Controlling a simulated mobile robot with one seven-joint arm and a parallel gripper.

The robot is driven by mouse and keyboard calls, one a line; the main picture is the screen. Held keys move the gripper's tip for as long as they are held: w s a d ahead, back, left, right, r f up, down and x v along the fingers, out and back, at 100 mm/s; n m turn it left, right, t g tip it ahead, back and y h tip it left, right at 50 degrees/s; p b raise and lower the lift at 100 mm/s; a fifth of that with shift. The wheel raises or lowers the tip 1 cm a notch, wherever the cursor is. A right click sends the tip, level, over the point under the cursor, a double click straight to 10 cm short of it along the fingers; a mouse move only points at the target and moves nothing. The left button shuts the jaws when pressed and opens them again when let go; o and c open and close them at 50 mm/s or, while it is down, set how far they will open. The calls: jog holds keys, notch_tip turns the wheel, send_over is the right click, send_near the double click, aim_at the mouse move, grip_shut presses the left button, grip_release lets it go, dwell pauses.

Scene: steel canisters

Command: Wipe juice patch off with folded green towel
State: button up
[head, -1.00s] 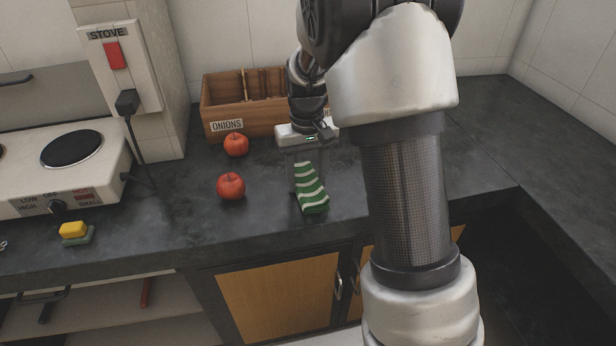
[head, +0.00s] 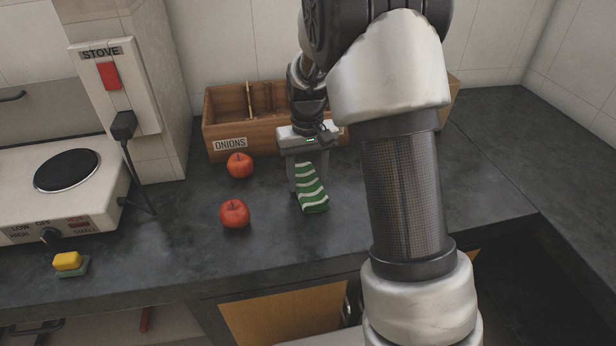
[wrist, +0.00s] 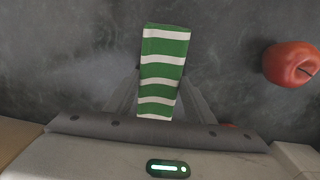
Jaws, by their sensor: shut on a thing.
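The folded green towel (head: 312,190) has white stripes and is held in my gripper (head: 306,170) over the dark worktop. In the wrist view the towel (wrist: 163,75) stands out between the two fingers of my gripper (wrist: 160,100), which are shut on it. Its lower end is at or just above the counter; I cannot tell whether it touches. I cannot make out a clear juice patch. A faint paler area (wrist: 95,65) shows on the worktop left of the towel in the wrist view.
Two red tomatoes or apples stand left of the towel, one nearer (head: 235,213) and one farther (head: 240,165). A wooden onion crate (head: 215,125) is behind my gripper. A stove (head: 45,195) and a yellow-green sponge (head: 70,263) are at left. Counter right of my arm is bare.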

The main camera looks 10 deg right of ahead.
jog(key=r+p, duration=0.2)
jog(key=r, duration=0.1)
jog(key=r+p, duration=0.1)
jog(key=shift+w+r, duration=0.25)
notch_tip(320, 180, up, 4)
jog(key=p, duration=0.3)
jog(key=shift+f, duration=0.15)
